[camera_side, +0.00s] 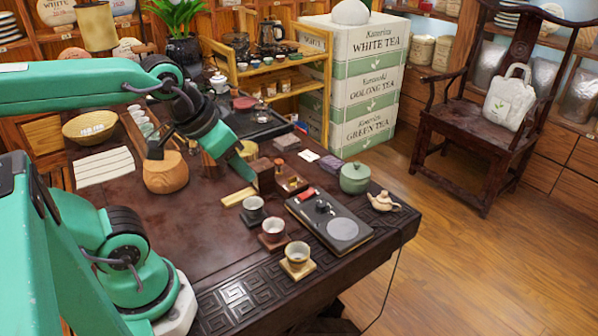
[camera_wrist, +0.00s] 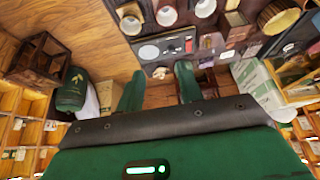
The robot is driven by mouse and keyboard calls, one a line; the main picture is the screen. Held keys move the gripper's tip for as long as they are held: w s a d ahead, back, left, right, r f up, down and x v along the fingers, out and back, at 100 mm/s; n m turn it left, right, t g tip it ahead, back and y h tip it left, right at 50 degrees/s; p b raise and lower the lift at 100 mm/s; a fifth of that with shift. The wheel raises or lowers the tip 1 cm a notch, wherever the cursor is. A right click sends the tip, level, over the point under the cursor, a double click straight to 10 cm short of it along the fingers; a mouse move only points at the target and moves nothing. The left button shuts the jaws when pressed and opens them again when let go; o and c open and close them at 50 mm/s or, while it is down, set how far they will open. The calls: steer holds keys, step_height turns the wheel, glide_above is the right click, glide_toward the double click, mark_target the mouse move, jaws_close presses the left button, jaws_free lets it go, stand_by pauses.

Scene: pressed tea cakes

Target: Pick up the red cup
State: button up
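The red cup (camera_side: 273,229) is a small brownish-red cup with a pale inside, standing upright on a dark square coaster. It is the middle one of three cups on the front right of the dark tea table (camera_side: 190,215). In the wrist view the middle cup of the top row (camera_wrist: 167,15) appears to be the same one. My gripper (camera_side: 249,164) is behind the cups in the side view, above the table near a brown wooden box. Its two green fingers (camera_wrist: 158,90) are spread apart in the wrist view with nothing held between them. The cup is clear of the gripper.
A dark grey cup (camera_side: 252,206) and a yellowish cup (camera_side: 297,254) flank the red cup. A black tray with a grey disc (camera_side: 343,229), a small teapot (camera_side: 383,201) and a green lidded pot (camera_side: 355,178) stand to the right. The tabletop left of the cups is clear.

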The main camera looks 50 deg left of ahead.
steer(key=shift+o, duration=0.2)
steer(key=o, duration=0.7)
steer(key=shift+w, duration=0.1)
steer(key=w+a+f+m+g, duration=0.1)
steer(key=w+f+m+g, duration=0.1)
steer(key=w+f+m, duration=0.2)
steer(key=w+a+f+m+g, duration=0.1)
steer(key=w+f+m+g, duration=0.2)
steer(key=f+m, duration=0.6)
steer(key=shift+w+a+f+m+g, duration=0.15)
steer(key=shift+w+f+m+g, duration=0.2)
steer(key=shift+f, duration=0.3)
steer(key=shift+f, duration=0.15)
